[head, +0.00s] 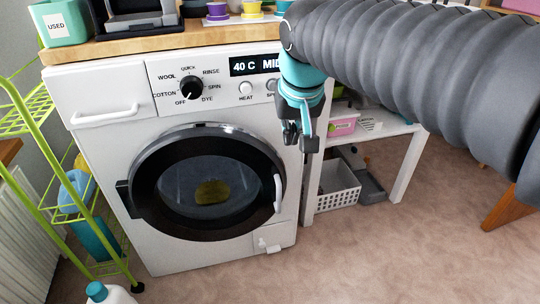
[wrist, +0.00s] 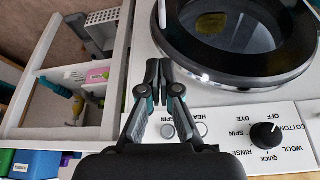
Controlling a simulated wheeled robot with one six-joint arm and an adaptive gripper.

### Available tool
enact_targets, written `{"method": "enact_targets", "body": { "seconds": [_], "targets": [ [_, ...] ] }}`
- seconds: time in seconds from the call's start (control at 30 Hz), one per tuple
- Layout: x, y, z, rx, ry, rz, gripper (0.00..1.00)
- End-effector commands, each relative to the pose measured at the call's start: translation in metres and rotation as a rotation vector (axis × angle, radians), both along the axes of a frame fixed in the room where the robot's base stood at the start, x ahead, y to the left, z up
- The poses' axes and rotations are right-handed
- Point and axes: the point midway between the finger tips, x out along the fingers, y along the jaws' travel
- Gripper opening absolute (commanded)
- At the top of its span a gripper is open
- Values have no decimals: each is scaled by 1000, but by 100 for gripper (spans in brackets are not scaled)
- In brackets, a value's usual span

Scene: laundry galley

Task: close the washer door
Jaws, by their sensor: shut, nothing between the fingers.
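The white washer (head: 110,235) stands under a wooden worktop. Its round door (head: 150,230) has a black ring, dark glass and a white handle (head: 278,193) on the right; a black hinge is on the left. The door lies against or very near the washer front; I cannot tell whether it is latched. Something yellowish shows behind the glass. My gripper (head: 298,145) is above and right of the door, in front of the washer's right edge, with nothing in it. In the wrist view my gripper's fingers (wrist: 158,68) are together, beside the door ring (wrist: 185,62).
A control panel with a black knob (head: 191,88) is above the door. A white shelf unit (head: 408,160) with a basket (head: 339,198) stands right of the washer. A green rack (head: 25,120) is at left, and a white bottle (head: 108,294) stands in front. Carpet before the washer is clear.

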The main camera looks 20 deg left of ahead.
Motion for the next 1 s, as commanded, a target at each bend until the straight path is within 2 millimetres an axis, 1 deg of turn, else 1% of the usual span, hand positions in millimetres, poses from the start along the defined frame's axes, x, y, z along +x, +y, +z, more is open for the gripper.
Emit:
{"method": "enact_targets", "body": {
  "seconds": [0.03, 0.1, 0.2, 0.27, 0.37, 0.83, 1.0],
  "targets": [
    [1, 15, -5, -2, 2, 18, 0],
    [2, 28, -6, -4, 4, 31, 0],
    [2, 37, -8, -5, 6, 40, 0],
    [3, 39, -11, -6, 7, 41, 0],
    [7, 40, -22, -6, 8, 40, 0],
    [35, 53, -102, -7, 9, 39, 0],
    [57, 63, -99, -5, 7, 38, 0]
  ]
}}
